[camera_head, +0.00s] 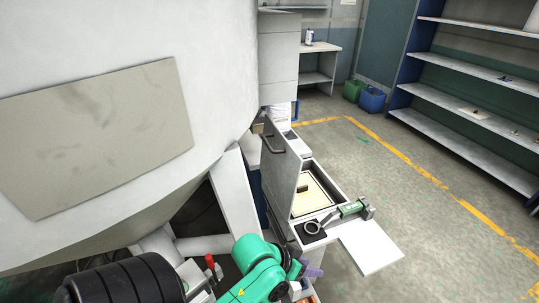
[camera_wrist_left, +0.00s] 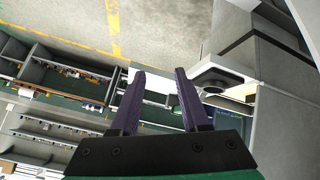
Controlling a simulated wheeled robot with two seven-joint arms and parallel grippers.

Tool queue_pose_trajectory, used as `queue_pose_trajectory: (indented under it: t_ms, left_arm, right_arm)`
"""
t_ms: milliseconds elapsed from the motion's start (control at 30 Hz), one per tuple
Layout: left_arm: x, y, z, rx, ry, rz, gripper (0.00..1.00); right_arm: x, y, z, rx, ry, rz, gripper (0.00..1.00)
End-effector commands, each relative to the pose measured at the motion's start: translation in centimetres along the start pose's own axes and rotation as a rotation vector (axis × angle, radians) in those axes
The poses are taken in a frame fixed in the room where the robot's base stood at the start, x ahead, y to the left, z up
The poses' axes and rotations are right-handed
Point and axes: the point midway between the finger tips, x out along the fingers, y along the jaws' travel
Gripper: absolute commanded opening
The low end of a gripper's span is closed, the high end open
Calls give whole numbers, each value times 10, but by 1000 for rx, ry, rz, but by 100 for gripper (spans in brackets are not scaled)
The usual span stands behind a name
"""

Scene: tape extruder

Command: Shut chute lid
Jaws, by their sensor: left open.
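The chute lid (camera_head: 283,178) is a grey panel standing upright, swung open, with a dark bar handle (camera_head: 271,143) near its top. It rises along the left side of the chute opening (camera_head: 318,196), a dark-rimmed box with a pale yellow inside. My left gripper (camera_head: 313,271) has purple fingers and is low in front of the chute, apart from the lid. In the left wrist view the left gripper (camera_wrist_left: 160,88) is open, with nothing between its fingers. I cannot make out the lid for sure in that view. My right gripper is not in view.
A black ring holder (camera_head: 312,228), a green-bodied part (camera_head: 351,208) and a white plate (camera_head: 371,246) sit at the chute's near end. A large white tank (camera_head: 100,40) fills the left. Open floor (camera_head: 440,250) lies right, before shelves (camera_head: 480,75).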

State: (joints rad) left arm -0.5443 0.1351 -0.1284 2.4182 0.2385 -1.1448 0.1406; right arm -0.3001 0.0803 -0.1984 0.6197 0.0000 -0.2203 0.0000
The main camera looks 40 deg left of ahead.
Motion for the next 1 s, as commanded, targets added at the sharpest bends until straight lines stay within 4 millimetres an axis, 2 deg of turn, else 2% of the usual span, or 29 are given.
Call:
queue_pose_trajectory:
  t_ms: [133,267,300,367,433,533,600,700,833,1000]
  left_arm:
    - [9,32,-53,-186,257,193,46]
    - [-4,49,-112,-462,544,415,46]
    - [-14,47,-131,-577,646,492,46]
    - [-32,35,-156,-768,808,607,46]
    - [-54,8,-175,-1006,1000,725,46]
    - [-80,-48,-177,-1343,1276,849,46]
    - [-90,-84,-163,-1535,1448,893,46]
    - [-98,-120,-139,-1716,1634,912,46]
    - [-102,-137,-125,-1801,1735,912,46]
    - [-106,-154,-146,-1798,1740,913,46]
  right_arm:
    - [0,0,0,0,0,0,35]
    - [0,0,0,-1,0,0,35]
    - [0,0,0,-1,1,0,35]
    - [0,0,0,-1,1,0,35]
    - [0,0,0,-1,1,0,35]
    - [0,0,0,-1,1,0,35]
    - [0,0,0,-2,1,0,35]
    - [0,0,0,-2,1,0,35]
    - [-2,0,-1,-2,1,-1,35]
    - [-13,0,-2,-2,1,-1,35]
